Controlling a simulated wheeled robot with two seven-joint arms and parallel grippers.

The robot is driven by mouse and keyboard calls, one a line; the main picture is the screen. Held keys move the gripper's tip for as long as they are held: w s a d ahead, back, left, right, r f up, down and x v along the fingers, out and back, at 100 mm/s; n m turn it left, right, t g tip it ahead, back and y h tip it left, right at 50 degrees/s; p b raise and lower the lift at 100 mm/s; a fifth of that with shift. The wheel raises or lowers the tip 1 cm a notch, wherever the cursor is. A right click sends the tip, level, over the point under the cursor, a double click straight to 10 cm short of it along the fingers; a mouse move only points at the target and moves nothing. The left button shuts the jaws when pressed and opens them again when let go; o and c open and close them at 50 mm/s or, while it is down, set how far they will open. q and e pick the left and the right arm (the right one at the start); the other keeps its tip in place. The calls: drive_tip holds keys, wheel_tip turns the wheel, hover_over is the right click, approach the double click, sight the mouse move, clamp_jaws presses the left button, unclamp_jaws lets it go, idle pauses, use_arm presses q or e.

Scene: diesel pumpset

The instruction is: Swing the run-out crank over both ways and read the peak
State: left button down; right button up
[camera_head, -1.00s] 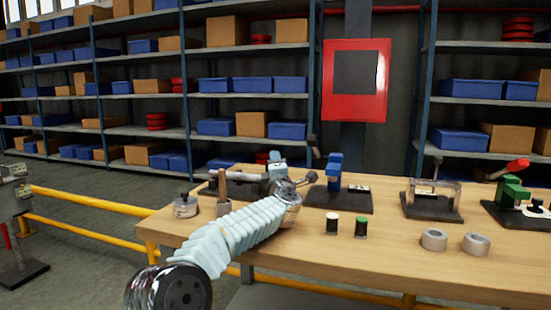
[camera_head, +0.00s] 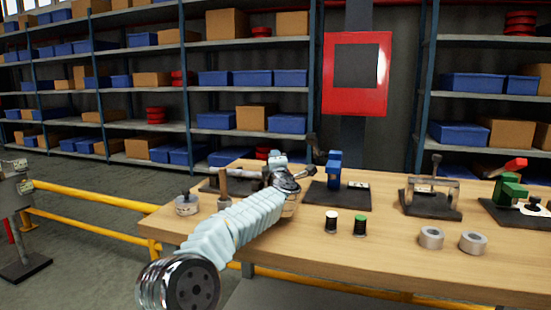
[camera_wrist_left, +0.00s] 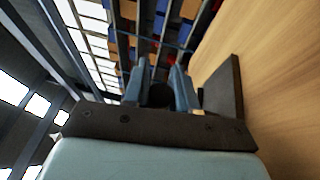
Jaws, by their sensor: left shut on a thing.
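My left gripper (camera_wrist_left: 160,90) is shut on a dark, round-ended piece (camera_wrist_left: 160,97), seen between its two blue-grey fingers in the left wrist view. I cannot tell for certain that this piece is the run-out crank. In the head view my left arm reaches over the bench, and its wrist hides the jaws and what they hold. Beyond the wrist stands a fixture with a dark base (camera_head: 213,187) and a grey shaft (camera_head: 237,174), partly hidden by my arm. No gauge reading is legible. My right gripper is out of view.
The wooden bench (camera_head: 385,255) also carries a blue device (camera_head: 334,170), a clear-framed fixture (camera_head: 433,195), a green device (camera_head: 510,190), two spools (camera_head: 331,222), two grey rings (camera_head: 431,238) and a round pot (camera_head: 187,205). A yellow rail (camera_head: 95,217) runs at left.

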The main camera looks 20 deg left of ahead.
use_arm(q)
drive_tip(key=shift+w+f+g, duration=0.2)
drive_tip(key=shift+w+g, duration=0.15)
drive_tip(key=shift+g, duration=0.25)
drive_tip(key=shift+w+f+m+g+h, duration=0.1)
drive_tip(key=shift+w+m+g+h, duration=0.15)
drive_tip(key=shift+m+g+h, duration=0.3)
drive_tip(key=shift+w+d+g, duration=0.2)
drive_tip(key=shift+w+g, duration=0.05)
drive_tip(key=shift+g, duration=0.3)
drive_tip(key=shift+w+a+f+m+g+h, duration=0.1)
drive_tip(key=shift+a+f+m+g+h, duration=0.05)
drive_tip(key=shift+f+m+g+h, duration=0.15)
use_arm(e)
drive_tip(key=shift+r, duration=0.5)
use_arm(q)
drive_tip(key=c, duration=1)
unclamp_jaws()
drive_tip(key=shift+f, duration=0.1)
